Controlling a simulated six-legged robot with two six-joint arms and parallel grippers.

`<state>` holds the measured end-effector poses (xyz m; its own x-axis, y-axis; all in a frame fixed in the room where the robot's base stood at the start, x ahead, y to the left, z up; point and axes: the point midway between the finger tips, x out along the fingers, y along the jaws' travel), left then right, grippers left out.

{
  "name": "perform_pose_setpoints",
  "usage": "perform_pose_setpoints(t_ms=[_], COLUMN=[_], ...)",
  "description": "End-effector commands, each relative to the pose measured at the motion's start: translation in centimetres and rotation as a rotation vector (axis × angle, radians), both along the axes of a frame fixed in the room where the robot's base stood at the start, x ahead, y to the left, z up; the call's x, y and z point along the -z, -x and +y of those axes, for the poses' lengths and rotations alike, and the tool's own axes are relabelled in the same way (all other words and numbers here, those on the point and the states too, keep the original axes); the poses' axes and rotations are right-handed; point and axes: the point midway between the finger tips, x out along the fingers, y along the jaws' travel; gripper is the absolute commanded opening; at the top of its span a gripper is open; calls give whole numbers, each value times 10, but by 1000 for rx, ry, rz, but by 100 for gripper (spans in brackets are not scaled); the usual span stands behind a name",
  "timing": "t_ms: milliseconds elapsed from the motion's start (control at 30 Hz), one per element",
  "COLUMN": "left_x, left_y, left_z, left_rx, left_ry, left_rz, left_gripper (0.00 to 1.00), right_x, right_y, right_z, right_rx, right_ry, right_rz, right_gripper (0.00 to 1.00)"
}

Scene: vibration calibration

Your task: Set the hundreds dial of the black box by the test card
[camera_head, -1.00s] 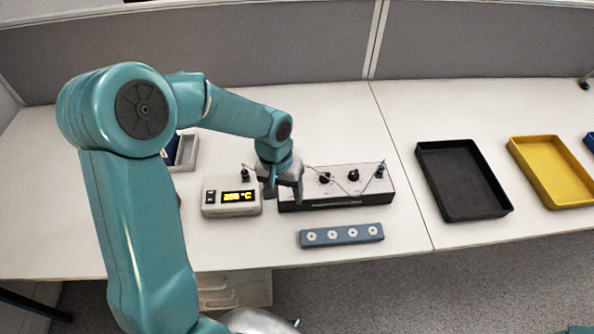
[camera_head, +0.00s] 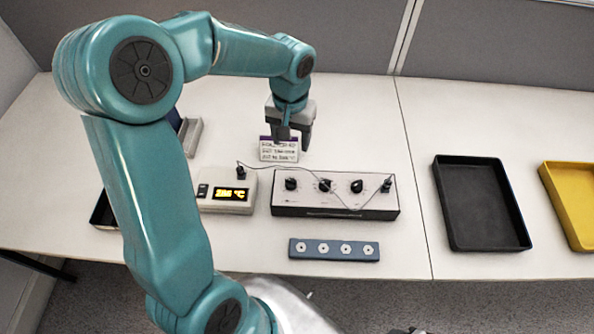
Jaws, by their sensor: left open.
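The black box (camera_head: 335,208) has a black front and a pale top panel with three black dials. These are the left dial (camera_head: 291,184), the middle dial (camera_head: 325,185) and the right dial (camera_head: 356,186). The dial settings are too small to read. The test card (camera_head: 279,154), white with a purple top edge and printed lines, stands behind the box's left end. Its text is not legible. My left gripper (camera_head: 293,138) is open at the card's upper edge, partly in front of it. I cannot tell whether they touch. My right gripper is not in view.
A meter (camera_head: 228,203) with a lit yellow display stands left of the box, wired to it. A blue-grey strip with several round white spots (camera_head: 334,250) lies in front. A black tray (camera_head: 481,238) and a yellow tray (camera_head: 571,215) are at right. The table between box and black tray is clear.

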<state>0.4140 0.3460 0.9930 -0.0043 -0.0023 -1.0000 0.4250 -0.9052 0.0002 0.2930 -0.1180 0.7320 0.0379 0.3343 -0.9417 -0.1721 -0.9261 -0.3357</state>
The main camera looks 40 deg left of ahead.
Motion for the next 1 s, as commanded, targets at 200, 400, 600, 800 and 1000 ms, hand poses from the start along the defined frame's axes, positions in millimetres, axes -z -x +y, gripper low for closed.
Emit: perform_pose_setpoints(t_ms=[200,400,600,800,1000], left_x=[38,87,130,154,160], left_y=[8,9,8,5,3], left_z=[-1,-2,-2,-2,-2], left_rx=[0,0,2,1,1], left_ry=[2,4,4,2,2], left_rz=[8,7,5,2,-1], left_gripper=[60,60,60,60,60], right_x=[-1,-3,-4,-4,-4], right_y=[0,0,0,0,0], right_z=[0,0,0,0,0], right_rx=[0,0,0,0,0], right_ry=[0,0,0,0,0], right_rz=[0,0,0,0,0], right_gripper=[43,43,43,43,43])
